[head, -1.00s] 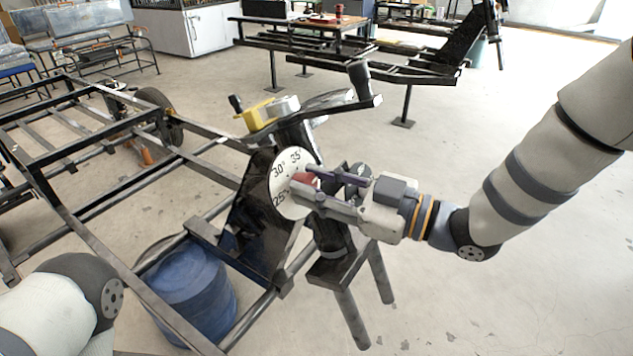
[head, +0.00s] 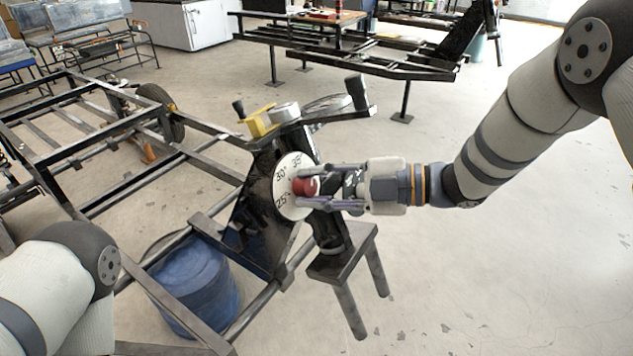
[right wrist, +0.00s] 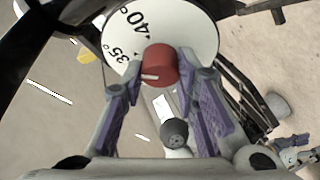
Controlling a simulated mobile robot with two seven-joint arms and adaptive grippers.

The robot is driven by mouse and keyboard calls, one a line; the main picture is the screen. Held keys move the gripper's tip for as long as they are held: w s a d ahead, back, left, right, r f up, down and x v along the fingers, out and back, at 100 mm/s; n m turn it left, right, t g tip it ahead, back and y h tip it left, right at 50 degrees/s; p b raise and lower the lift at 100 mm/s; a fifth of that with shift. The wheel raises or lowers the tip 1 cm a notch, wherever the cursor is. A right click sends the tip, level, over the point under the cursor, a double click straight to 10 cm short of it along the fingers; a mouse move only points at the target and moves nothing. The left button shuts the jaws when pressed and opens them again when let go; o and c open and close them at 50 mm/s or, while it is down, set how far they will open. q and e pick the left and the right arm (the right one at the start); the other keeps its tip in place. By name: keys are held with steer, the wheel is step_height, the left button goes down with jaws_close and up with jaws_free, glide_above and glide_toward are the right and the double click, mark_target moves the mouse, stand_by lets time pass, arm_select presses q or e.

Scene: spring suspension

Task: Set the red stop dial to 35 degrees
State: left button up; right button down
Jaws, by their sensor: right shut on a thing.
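The red stop dial (head: 305,187) sits at the middle of a round white scale plate (head: 284,206) on the dark tilted stand. My right gripper (head: 307,188) is shut on the red dial from the right. In the right wrist view, its purple-padded fingers flank the red dial (right wrist: 160,62), and the scale plate (right wrist: 195,30) shows 35 and 40 behind it. A short white line lies on the dial's face; I cannot tell which mark it matches. My left gripper is out of view.
A yellow block (head: 260,124) and levers top the stand. A blue barrel (head: 195,285) stands below, inside the black metal frame (head: 75,205). A workbench (head: 325,28) is behind. The floor at the right is open.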

steer(key=shift+n, duration=0.6)
steer(key=shift+g, duration=0.3)
steer(key=c, duration=1.2)
jaws_free()
steer(key=shift+c, duration=0.2)
steer(key=shift+d, duration=0.1)
steer(key=v, duration=1.2)
steer(key=shift+r, duration=0.2)
